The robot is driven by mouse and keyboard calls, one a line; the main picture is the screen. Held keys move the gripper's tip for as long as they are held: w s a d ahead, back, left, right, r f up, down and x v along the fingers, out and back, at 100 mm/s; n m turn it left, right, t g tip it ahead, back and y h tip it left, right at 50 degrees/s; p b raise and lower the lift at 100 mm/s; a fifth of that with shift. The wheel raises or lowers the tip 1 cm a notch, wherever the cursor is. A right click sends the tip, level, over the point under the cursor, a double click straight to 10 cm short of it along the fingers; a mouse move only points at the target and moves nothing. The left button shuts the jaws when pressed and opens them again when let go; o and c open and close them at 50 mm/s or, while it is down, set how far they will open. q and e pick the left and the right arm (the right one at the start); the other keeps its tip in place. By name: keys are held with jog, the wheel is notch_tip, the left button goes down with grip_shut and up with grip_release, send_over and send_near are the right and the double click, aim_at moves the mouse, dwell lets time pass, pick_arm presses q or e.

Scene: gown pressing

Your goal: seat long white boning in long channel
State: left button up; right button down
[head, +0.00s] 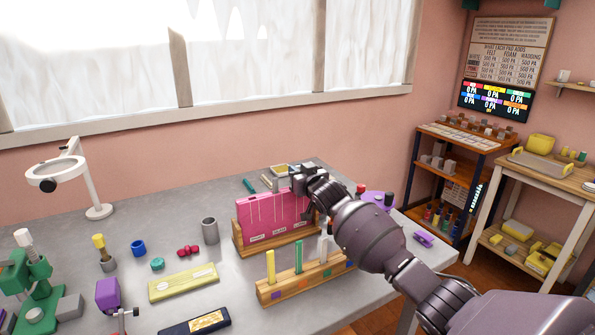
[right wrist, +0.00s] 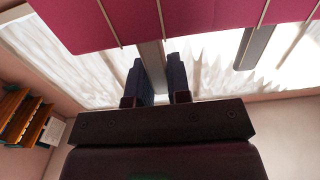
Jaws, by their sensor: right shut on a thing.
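A pink panel (head: 272,213) with several thin pale channel lines stands upright in a wooden base (head: 275,240). It also fills the top of the right wrist view (right wrist: 200,20). My right gripper (head: 303,190) is at the panel's upper right edge. In the right wrist view its fingers (right wrist: 153,83) are shut on a pale grey strip (right wrist: 152,56), probably the long white boning. The strip reaches the panel's edge; I cannot tell whether it lies in a channel. Another grey strip (right wrist: 255,46) sits at the panel's edge to the right. My left gripper is not in view.
A wooden rack (head: 305,283) with yellow, green and white upright pieces stands in front of the panel. A grey cup (head: 210,231), a yellow-green case (head: 183,283) and a magnifier lamp (head: 98,209) stand on the grey table to the left. Bare tabletop lies behind the cup.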

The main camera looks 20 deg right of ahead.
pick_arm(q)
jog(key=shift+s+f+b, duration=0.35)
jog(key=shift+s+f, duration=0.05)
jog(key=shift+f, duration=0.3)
pick_arm(e)
jog(key=shift+f, duration=1.1)
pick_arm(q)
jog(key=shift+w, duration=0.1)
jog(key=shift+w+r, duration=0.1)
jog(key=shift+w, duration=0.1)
pick_arm(e)
jog(key=c, duration=1)
grip_release()
jog(key=shift+s, duration=0.15)
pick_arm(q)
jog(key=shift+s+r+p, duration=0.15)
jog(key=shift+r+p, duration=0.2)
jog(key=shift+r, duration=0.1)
pick_arm(e)
jog(key=s, duration=0.7)
jog(key=shift+d, duration=0.3)
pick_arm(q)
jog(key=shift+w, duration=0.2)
pick_arm(e)
jog(key=shift+s, duration=0.1)
